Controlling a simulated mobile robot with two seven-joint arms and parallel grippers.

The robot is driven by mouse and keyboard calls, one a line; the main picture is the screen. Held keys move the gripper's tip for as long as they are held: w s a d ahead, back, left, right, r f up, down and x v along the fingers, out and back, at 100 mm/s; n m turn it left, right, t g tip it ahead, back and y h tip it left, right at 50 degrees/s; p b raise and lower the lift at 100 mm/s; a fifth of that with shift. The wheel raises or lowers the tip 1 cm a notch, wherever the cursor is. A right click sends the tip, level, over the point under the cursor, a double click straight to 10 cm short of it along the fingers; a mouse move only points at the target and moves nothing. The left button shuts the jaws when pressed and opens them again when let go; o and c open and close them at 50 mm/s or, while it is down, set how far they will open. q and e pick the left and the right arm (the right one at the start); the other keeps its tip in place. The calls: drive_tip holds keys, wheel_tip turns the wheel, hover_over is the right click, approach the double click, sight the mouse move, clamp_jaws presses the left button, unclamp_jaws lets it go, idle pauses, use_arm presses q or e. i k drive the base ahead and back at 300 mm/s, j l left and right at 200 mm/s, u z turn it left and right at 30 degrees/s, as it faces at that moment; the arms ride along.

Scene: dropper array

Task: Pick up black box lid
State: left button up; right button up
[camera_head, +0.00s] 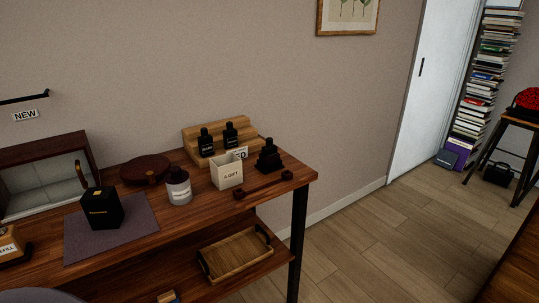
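A black box (103,213) with small gold lettering on its front stands upright on a grey-purple mat (140,222), on the left part of the wooden table. Its dark top face is visible, but I cannot make out a seam that sets a lid apart from the body. No separate black lid can be clearly identified. Neither of my grippers is in view.
Black bottles (206,142) stand on a wooden riser (190,136). A glass-fronted case (45,180) is at left. A wooden tray (236,254) is below.

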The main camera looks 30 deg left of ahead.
sight(102, 208)
drive_tip(key=u, duration=2.15)
